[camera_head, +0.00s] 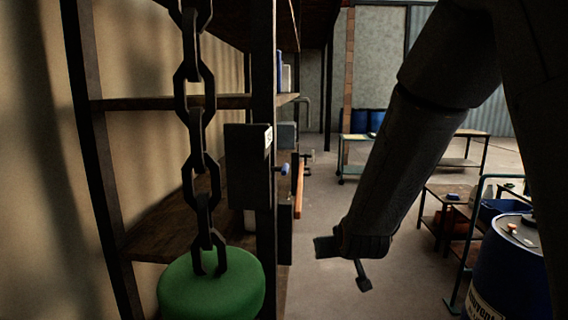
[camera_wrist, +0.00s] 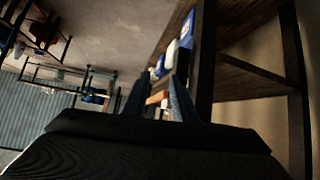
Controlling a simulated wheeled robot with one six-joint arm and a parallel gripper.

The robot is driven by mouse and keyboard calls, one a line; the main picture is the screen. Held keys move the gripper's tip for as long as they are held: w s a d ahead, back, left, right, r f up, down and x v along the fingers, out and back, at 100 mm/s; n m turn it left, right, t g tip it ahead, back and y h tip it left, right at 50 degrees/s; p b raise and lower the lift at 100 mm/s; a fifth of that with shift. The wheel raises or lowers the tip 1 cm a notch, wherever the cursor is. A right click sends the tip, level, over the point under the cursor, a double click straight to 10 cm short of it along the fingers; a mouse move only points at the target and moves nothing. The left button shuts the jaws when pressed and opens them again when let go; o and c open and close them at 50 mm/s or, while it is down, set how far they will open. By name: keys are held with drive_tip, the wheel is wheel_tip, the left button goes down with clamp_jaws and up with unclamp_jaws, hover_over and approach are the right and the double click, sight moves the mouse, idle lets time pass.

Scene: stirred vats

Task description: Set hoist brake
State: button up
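A dark box (camera_head: 249,165) with a small white label is fixed to the dark post at the left of the head view. A short lever with a blue knob (camera_head: 284,169) sticks out from its right side; I cannot tell for sure that this is the hoist brake. A heavy chain (camera_head: 197,120) hangs in front, ending at a green round weight (camera_head: 211,287). My gripper (camera_head: 343,266) is in free air to the right of the post and below the knob, fingers apart. In the wrist view my gripper (camera_wrist: 158,100) is open, with an orange bar (camera_wrist: 157,97) seen beyond its fingers.
Wooden shelving (camera_head: 165,103) stands along the left wall. A blue drum (camera_head: 510,270) stands at the lower right, by a bench (camera_head: 455,195). A table (camera_head: 460,162) is farther back. The floor (camera_head: 330,205) between shelving and drum is clear.

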drive_tip(key=w+a+r+t, duration=0.6)
drive_tip(key=w+a+r, duration=0.1)
drive_tip(key=w+a, duration=0.15)
drive_tip(key=n+t, duration=0.1)
drive_tip(key=t, duration=0.5)
approach(285, 164)
drive_tip(key=p+x, duration=0.2)
drive_tip(key=x, duration=0.9)
drive_tip(key=shift+w+p, duration=0.35)
drive_tip(key=shift+r, duration=0.1)
clamp_jaws()
